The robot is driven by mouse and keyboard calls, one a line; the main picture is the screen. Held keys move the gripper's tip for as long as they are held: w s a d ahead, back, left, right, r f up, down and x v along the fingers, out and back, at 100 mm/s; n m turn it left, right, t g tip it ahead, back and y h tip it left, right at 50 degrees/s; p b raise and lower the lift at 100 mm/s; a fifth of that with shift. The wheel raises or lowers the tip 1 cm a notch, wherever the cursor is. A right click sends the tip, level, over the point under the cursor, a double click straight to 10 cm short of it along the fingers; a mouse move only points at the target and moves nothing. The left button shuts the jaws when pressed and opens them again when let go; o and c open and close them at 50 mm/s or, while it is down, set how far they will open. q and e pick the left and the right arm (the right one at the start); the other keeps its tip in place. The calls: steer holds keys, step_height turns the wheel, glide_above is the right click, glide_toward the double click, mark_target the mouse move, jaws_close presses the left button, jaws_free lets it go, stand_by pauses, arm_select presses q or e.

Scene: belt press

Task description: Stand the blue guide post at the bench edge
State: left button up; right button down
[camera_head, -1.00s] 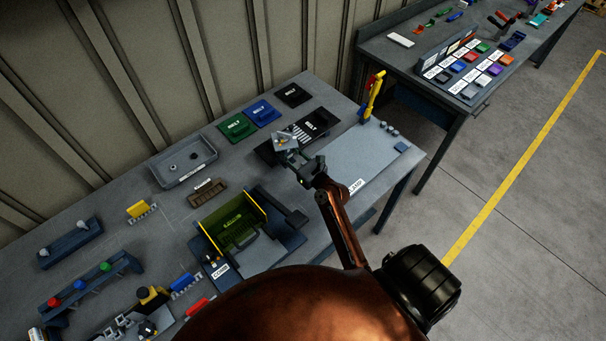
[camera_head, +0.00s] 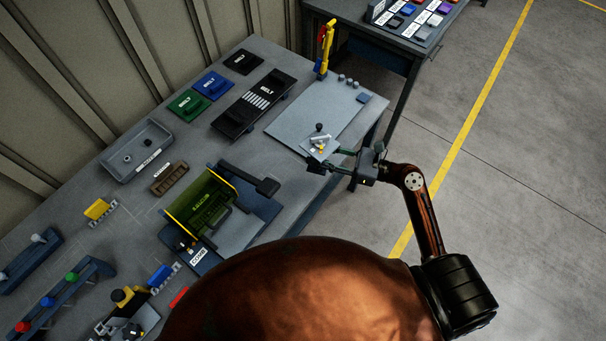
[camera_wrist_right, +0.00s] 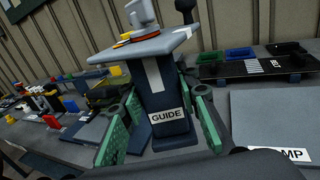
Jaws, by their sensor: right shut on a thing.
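The blue guide post (camera_wrist_right: 165,95) is dark blue with a white label reading GUIDE. It looks upright in the right wrist view, with a wide grey-blue top plate (camera_wrist_right: 160,48) carrying a light grey part and a black knob. My right gripper (camera_wrist_right: 165,118) is shut on it, green pads on either side. In the head view the post's top (camera_head: 318,148) and my right gripper (camera_head: 330,160) are at the front edge of the bench (camera_head: 350,150), beside the grey clamp plate (camera_head: 310,110). I cannot tell whether the base touches the bench. My left gripper is not in view.
A black belt bed (camera_head: 255,103) lies left of the plate. Open floor lies right of the bench.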

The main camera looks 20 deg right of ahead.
steer(key=shift+s+r, duration=0.1)
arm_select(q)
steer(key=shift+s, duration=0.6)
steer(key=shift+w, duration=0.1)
arm_select(e)
steer(key=shift+r, duration=0.1)
arm_select(q)
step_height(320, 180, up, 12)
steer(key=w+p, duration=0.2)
steer(key=p, duration=1)
arm_select(e)
steer(key=w+a+f+m+t+h, duration=0.4)
steer(key=w+a+t+h, duration=0.1)
steer(key=w+a, duration=0.25)
arm_select(q)
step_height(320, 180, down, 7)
steer(key=b, duration=0.7)
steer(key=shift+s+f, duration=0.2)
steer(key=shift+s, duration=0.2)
arm_select(e)
steer(key=shift+w+d+f, duration=0.15)
steer(key=shift+f, duration=2.45)
steer(key=shift+w+d+f, duration=0.15)
steer(key=shift+f, duration=2.4)
